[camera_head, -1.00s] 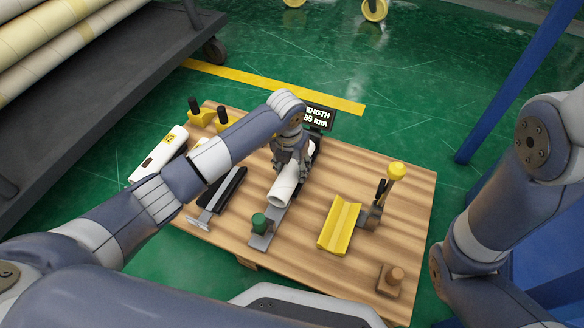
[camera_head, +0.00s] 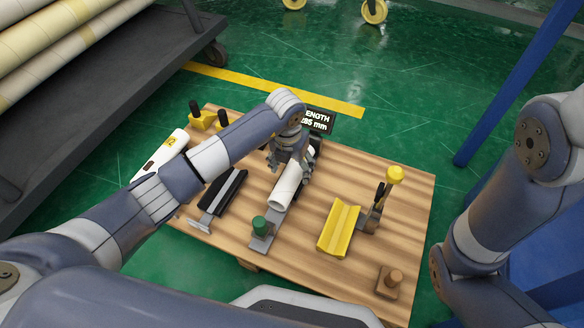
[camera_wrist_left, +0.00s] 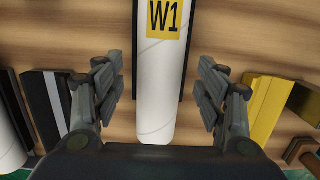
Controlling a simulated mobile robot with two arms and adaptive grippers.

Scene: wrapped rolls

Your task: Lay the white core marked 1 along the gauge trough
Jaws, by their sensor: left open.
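The white core marked W1 (camera_wrist_left: 157,88) lies lengthwise along the gauge trough, between its dark side walls (camera_wrist_left: 187,50) in the left wrist view. In the head view the core (camera_head: 286,190) points toward the green knob (camera_head: 259,224) at the near end of the gauge trough (camera_head: 263,242). My left gripper (camera_head: 288,162) is above the core's far part and hides some of it. In the left wrist view its fingers (camera_wrist_left: 160,95) are open on either side of the core, with gaps. My right gripper is out of view.
A second white core (camera_head: 160,155) lies at the board's left. A black trough (camera_head: 222,190) is left of the gauge; a yellow trough (camera_head: 340,227) and yellow-knobbed post (camera_head: 394,176) are right. The length display (camera_head: 319,120) stands behind. A wooden peg block (camera_head: 390,279) is front right.

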